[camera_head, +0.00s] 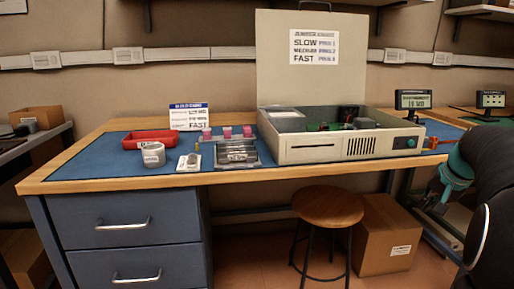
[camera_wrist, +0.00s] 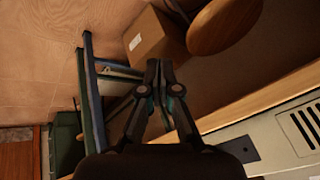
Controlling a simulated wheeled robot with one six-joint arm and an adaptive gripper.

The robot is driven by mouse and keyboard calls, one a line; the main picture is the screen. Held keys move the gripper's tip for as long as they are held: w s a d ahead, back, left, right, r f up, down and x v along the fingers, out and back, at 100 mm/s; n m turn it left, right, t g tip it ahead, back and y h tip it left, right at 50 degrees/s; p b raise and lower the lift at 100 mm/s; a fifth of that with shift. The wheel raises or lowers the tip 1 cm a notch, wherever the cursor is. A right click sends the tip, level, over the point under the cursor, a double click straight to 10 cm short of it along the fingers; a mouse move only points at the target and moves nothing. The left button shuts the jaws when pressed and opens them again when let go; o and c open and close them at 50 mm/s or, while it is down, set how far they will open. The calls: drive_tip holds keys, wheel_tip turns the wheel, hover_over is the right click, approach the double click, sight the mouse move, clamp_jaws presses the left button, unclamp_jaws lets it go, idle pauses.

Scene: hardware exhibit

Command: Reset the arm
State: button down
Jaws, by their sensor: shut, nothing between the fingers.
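My arm (camera_head: 486,190) stands at the right edge of the head view, with a teal joint in front of the right part of the bench. I cannot clearly make out my gripper's fingers in that view. In the wrist view my gripper (camera_wrist: 159,66) is shut and empty, its two fingers together. It points down past the wooden bench edge (camera_wrist: 255,105), with the floor and a cardboard box beyond the tips. The grey case (camera_wrist: 290,135) is at the lower right of the wrist view, beside the gripper and apart from its fingers.
The open grey case (camera_head: 345,149) stands on the blue bench mat (camera_head: 90,170). A red tray (camera_head: 150,139), a grey cup (camera_head: 153,155) and a metal fixture (camera_head: 237,153) are left of it. A stool (camera_head: 328,207) and cardboard box (camera_head: 388,235) stand below the bench front.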

drive_tip(key=s+a+f+n, duration=0.2)
drive_tip(key=s+a+n, duration=0.1)
drive_tip(key=s+a, duration=0.4)
drive_tip(key=s+a+f+n, duration=0.2)
drive_tip(key=s+a, duration=0.5)
drive_tip(key=a, duration=0.7)
drive_tip(key=s+a+f+n+p, duration=0.1)
drive_tip(key=s+a+f+n, duration=0.1)
drive_tip(key=s+a, duration=0.5)
drive_tip(key=a+n, duration=0.1)
drive_tip(key=a, duration=0.3)
drive_tip(key=shift+s+f+n+y, duration=0.25)
drive_tip(key=shift+s+n+y, duration=0.05)
drive_tip(key=shift+n, duration=0.1)
